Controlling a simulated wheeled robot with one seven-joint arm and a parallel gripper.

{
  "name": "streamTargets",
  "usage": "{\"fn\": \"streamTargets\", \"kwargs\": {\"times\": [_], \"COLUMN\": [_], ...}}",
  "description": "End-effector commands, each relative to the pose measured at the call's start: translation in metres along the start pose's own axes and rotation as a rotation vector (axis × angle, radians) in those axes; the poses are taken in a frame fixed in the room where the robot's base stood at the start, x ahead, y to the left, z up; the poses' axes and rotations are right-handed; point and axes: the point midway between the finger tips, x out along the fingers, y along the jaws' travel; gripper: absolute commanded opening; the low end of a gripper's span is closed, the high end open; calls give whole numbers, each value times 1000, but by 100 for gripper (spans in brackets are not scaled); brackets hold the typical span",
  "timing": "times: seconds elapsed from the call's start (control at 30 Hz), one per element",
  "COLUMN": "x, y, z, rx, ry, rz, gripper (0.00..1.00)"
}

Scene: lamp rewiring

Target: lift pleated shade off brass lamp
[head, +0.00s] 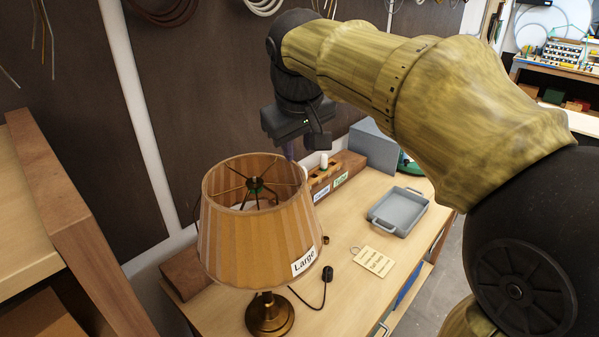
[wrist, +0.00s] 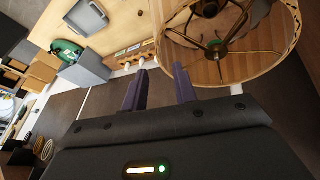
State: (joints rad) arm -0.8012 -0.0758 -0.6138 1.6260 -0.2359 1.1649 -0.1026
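The pleated tan shade (head: 255,232) sits on the brass lamp (head: 269,315), upright on the workbench, with a "Large" label on its lower right side. Its open top shows a wire spider and central finial. My gripper (head: 291,150) is above and behind the shade's right side in the head view, its fingers partly hidden. In the wrist view my gripper (wrist: 160,84) has two purple fingers spread apart with nothing between them. The shade (wrist: 268,52) fills the upper right there, its rim close to the right finger; I cannot tell whether they touch.
A wooden block with holes (head: 340,172) stands behind the shade. A grey tray (head: 401,210) and a tag (head: 374,261) lie to the right. A black cord (head: 327,280) lies beside the lamp. A dark wall panel (head: 200,90) is behind the bench.

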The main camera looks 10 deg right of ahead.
Motion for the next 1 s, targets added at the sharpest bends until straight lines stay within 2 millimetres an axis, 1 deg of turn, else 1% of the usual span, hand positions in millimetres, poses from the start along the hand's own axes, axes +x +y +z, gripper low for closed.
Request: {"fn": "streamTargets", "kwargs": {"times": [0.1, 0.6, 0.7, 0.8, 1.0], "x": [20, 99, 111, 118, 120], "y": [0, 2, 1, 2, 2], "z": [0, 1, 1, 1, 1], "rx": [0, 4, 3, 3, 3], "ry": [-6, -5, -5, -2, 0], "rz": [1, 3, 2, 2, 2], "gripper": [28, 28, 28, 28, 28]}}
